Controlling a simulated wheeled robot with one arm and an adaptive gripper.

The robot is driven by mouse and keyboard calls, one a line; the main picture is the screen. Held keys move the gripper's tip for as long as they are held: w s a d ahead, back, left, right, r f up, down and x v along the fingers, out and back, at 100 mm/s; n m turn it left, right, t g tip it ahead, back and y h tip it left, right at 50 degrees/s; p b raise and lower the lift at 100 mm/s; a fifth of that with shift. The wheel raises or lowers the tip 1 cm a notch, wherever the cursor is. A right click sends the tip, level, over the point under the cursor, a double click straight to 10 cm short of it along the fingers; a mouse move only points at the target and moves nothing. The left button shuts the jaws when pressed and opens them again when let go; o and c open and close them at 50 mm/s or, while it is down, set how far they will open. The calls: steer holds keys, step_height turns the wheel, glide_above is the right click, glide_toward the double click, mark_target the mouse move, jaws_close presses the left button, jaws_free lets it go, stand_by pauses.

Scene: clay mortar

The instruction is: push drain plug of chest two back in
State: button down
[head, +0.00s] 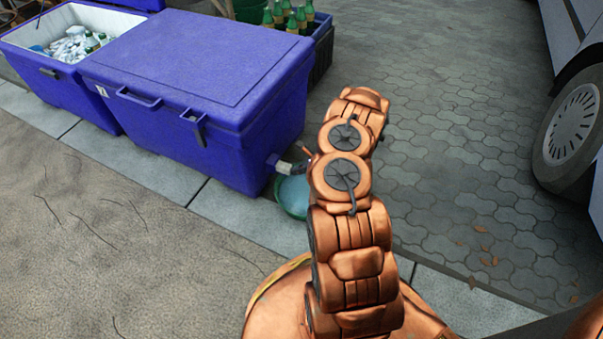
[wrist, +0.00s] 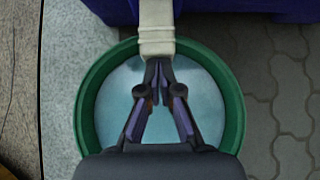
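The closed blue chest (head: 190,75) stands on the kerb, its lid down. A pale, cream-coloured drain fitting (head: 284,167) sticks out low on its right end. In the wrist view the fitting (wrist: 157,28) comes down from the top, with a banded end. My gripper (wrist: 158,72) has its fingertips together right at the end of this fitting. They look in line with it and touching or nearly so; I see nothing clearly held between them. In the head view my arm hides most of the gripper.
A green basin of water (wrist: 88,120) sits on the ground below the fitting and gripper. An open blue chest (head: 25,72) with ice and bottles adjoins on the left. A dark crate of green bottles (head: 322,55) stands behind. A vehicle wheel (head: 572,125) is at right; paving between is clear.

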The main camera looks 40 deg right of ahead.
steer(key=shift+w+a+r, duration=0.15)
steer(key=shift+w+a, duration=0.05)
steer(key=shift+w, duration=0.15)
steer(key=s+d+r+p, duration=0.4)
steer(key=s+d+r, duration=0.1)
steer(key=s, duration=0.5)
steer(key=shift+s+d+r+p, duration=0.2)
steer(key=shift+s+r+p, duration=0.15)
steer(key=shift+r, duration=0.55)
steer(key=shift+w, duration=0.1)
